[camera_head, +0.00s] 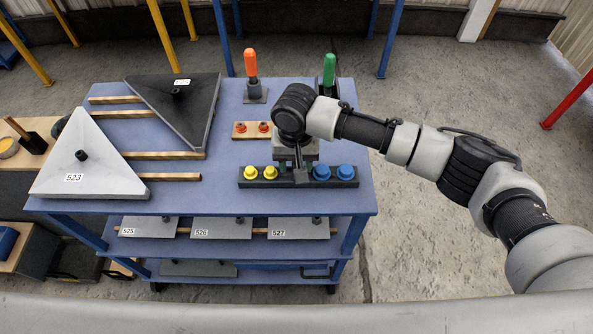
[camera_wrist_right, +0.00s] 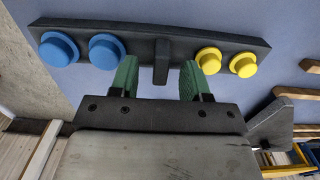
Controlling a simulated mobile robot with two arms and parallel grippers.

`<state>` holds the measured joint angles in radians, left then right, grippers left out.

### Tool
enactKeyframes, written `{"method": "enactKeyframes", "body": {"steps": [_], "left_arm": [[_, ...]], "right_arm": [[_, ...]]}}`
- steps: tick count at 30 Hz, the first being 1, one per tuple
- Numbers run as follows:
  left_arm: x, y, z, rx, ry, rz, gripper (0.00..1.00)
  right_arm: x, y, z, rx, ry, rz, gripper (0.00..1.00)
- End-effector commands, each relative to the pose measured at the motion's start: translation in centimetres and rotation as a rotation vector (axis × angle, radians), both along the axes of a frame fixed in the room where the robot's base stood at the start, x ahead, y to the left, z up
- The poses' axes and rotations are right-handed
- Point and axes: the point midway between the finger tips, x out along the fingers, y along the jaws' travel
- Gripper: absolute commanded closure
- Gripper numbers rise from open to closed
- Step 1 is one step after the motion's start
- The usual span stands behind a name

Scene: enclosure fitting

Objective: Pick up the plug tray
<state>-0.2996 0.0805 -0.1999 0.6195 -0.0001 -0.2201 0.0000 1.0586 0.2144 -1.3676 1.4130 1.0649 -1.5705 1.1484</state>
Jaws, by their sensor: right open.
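The plug tray (camera_head: 278,183) is a long dark bar near the front right of the blue table. Two yellow plugs (camera_head: 261,172) sit on its left part and two blue plugs (camera_head: 333,172) on its right part. My right gripper (camera_wrist_right: 158,76) is open, its green fingers on either side of the tray's dark middle handle (camera_wrist_right: 161,62) in the right wrist view. The handle is between the fingers, with gaps showing on both sides. In the head view the wrist covers part of the tray's middle. My left gripper is not in view.
Behind the tray, a wooden strip (camera_head: 240,131) holds orange plugs. An orange-handled tool (camera_head: 251,65) and a green-handled tool (camera_head: 329,70) stand at the back. A grey triangular panel (camera_head: 95,165) and a black panel (camera_head: 190,95) lie on wooden rails at left. Bare tabletop lies in front.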

Motion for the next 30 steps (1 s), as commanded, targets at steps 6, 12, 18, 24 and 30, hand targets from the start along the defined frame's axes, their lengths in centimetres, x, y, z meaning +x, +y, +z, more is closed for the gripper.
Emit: {"method": "enactKeyframes", "body": {"steps": [6, 12, 18, 24, 30], "left_arm": [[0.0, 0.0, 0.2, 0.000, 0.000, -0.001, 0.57], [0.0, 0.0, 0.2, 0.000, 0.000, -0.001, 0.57], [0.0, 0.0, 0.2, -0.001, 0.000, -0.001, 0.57], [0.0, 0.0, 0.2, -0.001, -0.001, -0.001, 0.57], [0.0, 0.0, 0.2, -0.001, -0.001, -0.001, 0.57]], "right_arm": [[0.0, 0.1, -1.6, 0.001, -0.001, 0.001, 0.53], [0.0, 0.1, -1.6, 0.002, -0.001, 0.001, 0.56], [0.0, 0.1, -1.6, 0.002, -0.001, 0.002, 0.87], [0.0, 0.1, -1.6, 0.002, -0.001, 0.002, 1.00], [0.0, 0.1, -1.5, 0.002, -0.002, 0.001, 1.00]]}}
